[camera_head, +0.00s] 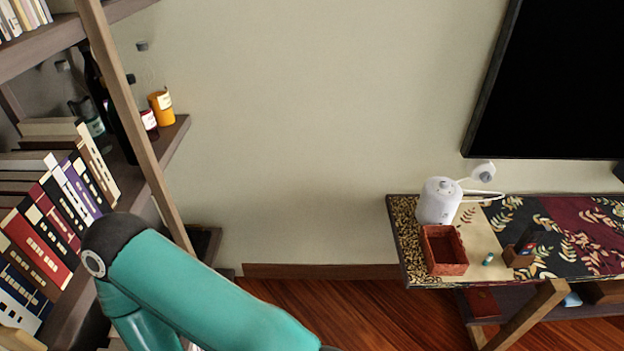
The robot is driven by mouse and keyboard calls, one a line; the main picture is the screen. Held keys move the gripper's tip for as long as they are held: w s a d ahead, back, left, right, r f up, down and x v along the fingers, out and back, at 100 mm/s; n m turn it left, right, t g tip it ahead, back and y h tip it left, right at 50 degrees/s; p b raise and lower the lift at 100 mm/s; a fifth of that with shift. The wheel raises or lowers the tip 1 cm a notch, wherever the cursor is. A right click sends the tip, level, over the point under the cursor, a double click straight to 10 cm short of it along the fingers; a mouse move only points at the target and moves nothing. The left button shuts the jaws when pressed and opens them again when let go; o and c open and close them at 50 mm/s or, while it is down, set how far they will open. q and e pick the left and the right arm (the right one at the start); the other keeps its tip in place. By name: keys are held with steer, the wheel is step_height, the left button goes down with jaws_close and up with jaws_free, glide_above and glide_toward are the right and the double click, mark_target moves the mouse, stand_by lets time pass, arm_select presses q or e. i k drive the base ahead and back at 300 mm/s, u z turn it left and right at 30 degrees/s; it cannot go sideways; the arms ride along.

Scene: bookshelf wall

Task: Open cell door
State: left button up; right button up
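I see no door that I can make out as a cell door. A teal arm link of mine crosses the lower left of the head view, in front of the bookshelf. Neither of my grippers is in view. The arm hides part of the lower shelf and floor.
A bookshelf (147,127) with books (50,228), bottles and jars stands at the left. At the right, a patterned table (404,240) holds a white kettle-like item (438,201) and a reddish-brown box (444,250). A black screen (560,80) hangs above. Wooden floor lies between.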

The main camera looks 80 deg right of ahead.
mark_target(533, 229)
steer(key=u, duration=0.2)
steer(key=i, duration=0.2)
steer(key=z, duration=2.65)
steer(key=i, duration=0.15)
steer(key=z, duration=1.85)
steer(key=i, duration=0.65)
steer(key=u, duration=0.15)
steer(key=k, duration=0.55)
steer(key=z, duration=0.35)
steer(key=i, duration=0.45)
steer(key=u, duration=0.25)
